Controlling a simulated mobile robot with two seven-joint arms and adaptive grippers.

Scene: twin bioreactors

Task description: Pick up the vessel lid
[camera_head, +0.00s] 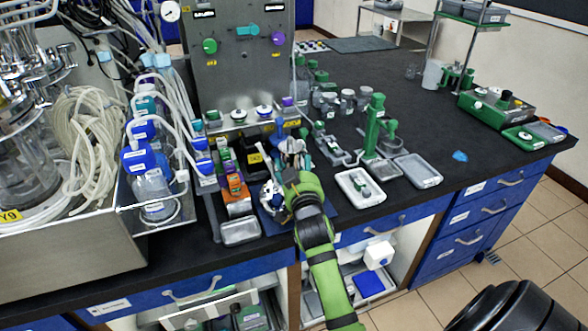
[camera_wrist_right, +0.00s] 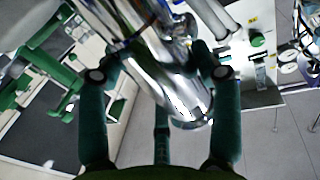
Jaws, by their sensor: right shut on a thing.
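My right gripper (camera_head: 288,172) reaches in from the bottom to the middle of the bench front. In the right wrist view, its dark green fingers (camera_wrist_right: 158,75) stand on both sides of a shiny metal piece with a round end, apparently the vessel lid (camera_wrist_right: 185,95), and are shut on it. In the head view, shiny metal parts of it (camera_head: 270,195) show beside the gripper, partly hidden by the hand. I cannot tell whether it is clear of the bench. My left gripper is in neither view.
An orange block (camera_head: 237,203) and a metal tray (camera_head: 240,231) stand close left of the hand. White trays (camera_head: 418,171) and a green stand (camera_head: 377,130) are on the right. Blue-capped bottles (camera_head: 152,185) and tubing crowd the left. The bench's back right is clearer.

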